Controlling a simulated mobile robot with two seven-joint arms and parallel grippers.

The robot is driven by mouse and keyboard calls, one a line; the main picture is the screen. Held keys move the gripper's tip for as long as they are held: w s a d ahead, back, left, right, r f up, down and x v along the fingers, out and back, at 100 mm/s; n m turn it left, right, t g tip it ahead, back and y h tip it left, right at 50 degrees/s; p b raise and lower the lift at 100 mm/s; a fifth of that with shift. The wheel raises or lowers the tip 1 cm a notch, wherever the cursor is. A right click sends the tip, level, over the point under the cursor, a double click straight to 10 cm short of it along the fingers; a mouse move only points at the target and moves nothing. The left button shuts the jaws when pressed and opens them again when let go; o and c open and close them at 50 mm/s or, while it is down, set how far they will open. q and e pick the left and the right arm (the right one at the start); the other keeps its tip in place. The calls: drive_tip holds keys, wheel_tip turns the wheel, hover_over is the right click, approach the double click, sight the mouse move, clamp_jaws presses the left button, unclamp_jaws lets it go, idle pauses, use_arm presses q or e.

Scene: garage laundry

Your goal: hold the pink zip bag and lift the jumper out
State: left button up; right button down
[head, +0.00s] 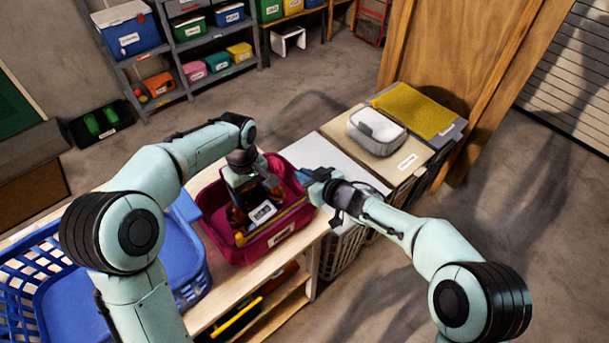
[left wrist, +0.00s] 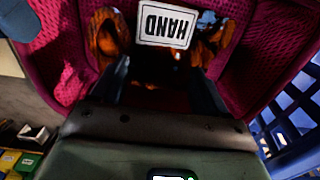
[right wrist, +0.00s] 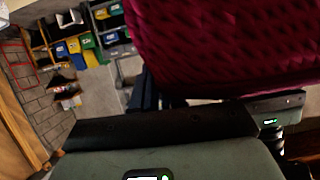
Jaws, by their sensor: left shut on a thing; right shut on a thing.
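The pink zip bag (head: 238,252) stands open on the wooden bench, its mouth facing up. The dark and orange jumper (left wrist: 106,36) is in the bag, with a white tag reading "HAND". In the head view the jumper (head: 236,216) is partly hidden. My left gripper (head: 250,192) reaches down into the bag and is shut on the jumper; its fingers straddle the tag in the left wrist view. My right gripper (head: 320,190) is shut on the bag's right side wall. In the right wrist view the bag (right wrist: 225,40) hides part of its fingers.
A grey pouch (head: 377,132) lies on a beige lid to the right, near a yellow cloth (head: 415,110). Shelves with boxes stand behind, across open floor.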

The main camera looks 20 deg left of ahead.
sight(252, 192)
use_arm(q)
drive_tip(key=shift+r, duration=0.1)
idle(0.4)
wheel_tip(252, 192, up, 15)
idle(2.0)
idle(0.4)
use_arm(e)
drive_tip(key=c, duration=1.1)
unclamp_jaws()
drive_tip(key=shift+d, duration=0.1)
drive_tip(key=v, duration=1.2)
use_arm(q)
drive_tip(key=shift+d+f, duration=0.1)
drive_tip(key=shift+f, duration=0.1)
use_arm(e)
drive_tip(key=shift+s+f, duration=0.1)
